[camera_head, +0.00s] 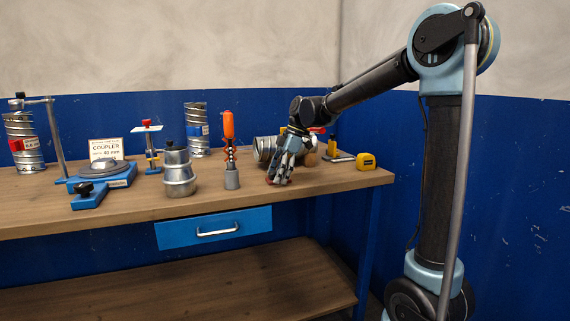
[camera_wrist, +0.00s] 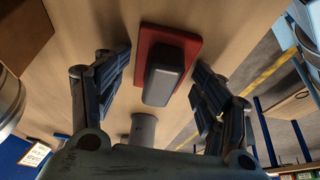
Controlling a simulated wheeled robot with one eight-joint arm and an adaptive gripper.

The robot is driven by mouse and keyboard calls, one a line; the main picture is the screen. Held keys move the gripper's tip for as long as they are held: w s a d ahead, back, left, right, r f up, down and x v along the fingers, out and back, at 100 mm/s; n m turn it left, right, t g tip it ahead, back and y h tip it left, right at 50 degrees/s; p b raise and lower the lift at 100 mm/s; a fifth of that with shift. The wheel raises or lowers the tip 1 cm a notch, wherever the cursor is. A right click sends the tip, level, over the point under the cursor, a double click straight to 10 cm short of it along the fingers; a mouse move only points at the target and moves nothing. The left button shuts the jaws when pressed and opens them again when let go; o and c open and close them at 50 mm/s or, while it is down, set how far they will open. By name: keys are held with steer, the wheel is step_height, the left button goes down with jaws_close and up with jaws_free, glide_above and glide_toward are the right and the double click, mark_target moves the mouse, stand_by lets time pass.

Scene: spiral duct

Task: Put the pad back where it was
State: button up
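The pad (camera_wrist: 192,45) shows in the wrist view as a flat red plate with a dark grey rounded block on top, against the wooden bench top. My gripper (camera_wrist: 161,62) is open, with one finger on each side of the pad's grey block and visible gaps between. In the head view my gripper (camera_head: 281,178) points down low over the right part of the bench. A little red shows at its fingertips there; most of the pad is hidden behind the fingers.
On the bench (camera_head: 330,178), a grey holder with an orange-handled tool (camera_head: 230,150) and a metal coupler (camera_head: 178,174) stand left of my gripper. A duct piece (camera_head: 264,148) lies behind it. A yellow tape measure (camera_head: 366,161) sits right. Bare wood lies in front.

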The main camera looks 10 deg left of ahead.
steer(key=s+v, duration=0.1)
steer(key=v, duration=1.7)
steer(key=s+d+f+m+t+h, duration=0.1)
steer(key=s+d+f+m, duration=0.3)
steer(key=d, duration=0.3)
steer(key=s+d+f+m+t, duration=0.1)
steer(key=s+d+f+m, duration=0.3)
steer(key=d, duration=0.3)
steer(key=s+d+f+m+t+h, duration=0.1)
steer(key=s+d+f+m, duration=0.3)
steer(key=d, duration=0.4)
steer(key=s+d+f+m, duration=0.4)
steer(key=f, duration=0.3)
steer(key=s+d+f+m+t+h, duration=0.1)
steer(key=s+d+f+m, duration=0.2)
steer(key=f, duration=0.4)
steer(key=s+d+f+m+h, duration=0.1)
steer(key=s+d+f+m, duration=0.3)
steer(key=s+d+f, duration=0.2)
steer(key=shift+s+f+m, duration=0.25)
steer(key=shift+f+m, duration=0.05)
steer(key=shift+f, duration=0.4)
steer(key=shift+w+f, duration=0.2)
steer(key=shift+w, duration=0.15)
